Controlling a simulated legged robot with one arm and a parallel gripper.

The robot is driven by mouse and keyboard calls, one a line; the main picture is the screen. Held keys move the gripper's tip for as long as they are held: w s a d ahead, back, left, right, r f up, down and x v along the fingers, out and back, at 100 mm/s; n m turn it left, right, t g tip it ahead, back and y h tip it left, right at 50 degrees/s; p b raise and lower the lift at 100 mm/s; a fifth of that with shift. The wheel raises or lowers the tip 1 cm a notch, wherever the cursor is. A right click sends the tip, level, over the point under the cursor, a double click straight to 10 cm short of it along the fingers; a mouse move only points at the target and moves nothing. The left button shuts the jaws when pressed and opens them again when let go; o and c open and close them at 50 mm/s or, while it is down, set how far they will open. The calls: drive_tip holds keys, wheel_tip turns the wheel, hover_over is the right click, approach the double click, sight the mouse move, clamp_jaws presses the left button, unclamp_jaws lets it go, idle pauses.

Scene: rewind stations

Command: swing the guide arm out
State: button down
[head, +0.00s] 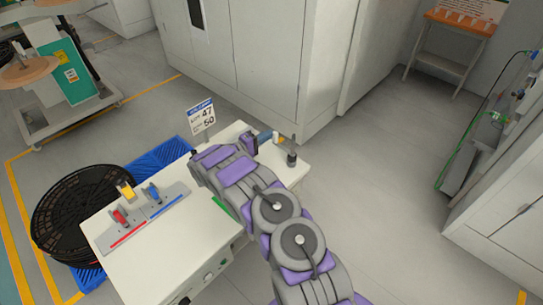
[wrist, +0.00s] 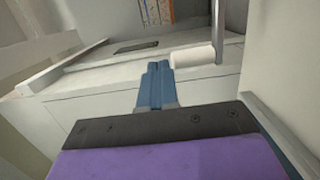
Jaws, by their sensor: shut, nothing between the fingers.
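My gripper (head: 252,144) is shut and empty, just left of the blue piece in the head view.
The white table (head: 165,258) carries a grey plate with red, yellow and blue clamps (head: 138,213) at left. A sign (head: 201,117) stands at its back edge. A black post base (head: 291,158) stands right of my gripper. Black reels (head: 75,215) lie left. Floor to the right is clear.

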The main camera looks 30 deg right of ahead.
drive_tip(key=s+a+r+p, duration=0.1)
drive_tip(key=s+a, duration=0.2)
drive_tip(key=s, duration=0.9)
drive_tip(key=shift+s+a+p, duration=0.15)
drive_tip(key=shift+a+p, duration=0.2)
drive_tip(key=shift+a, duration=0.05)
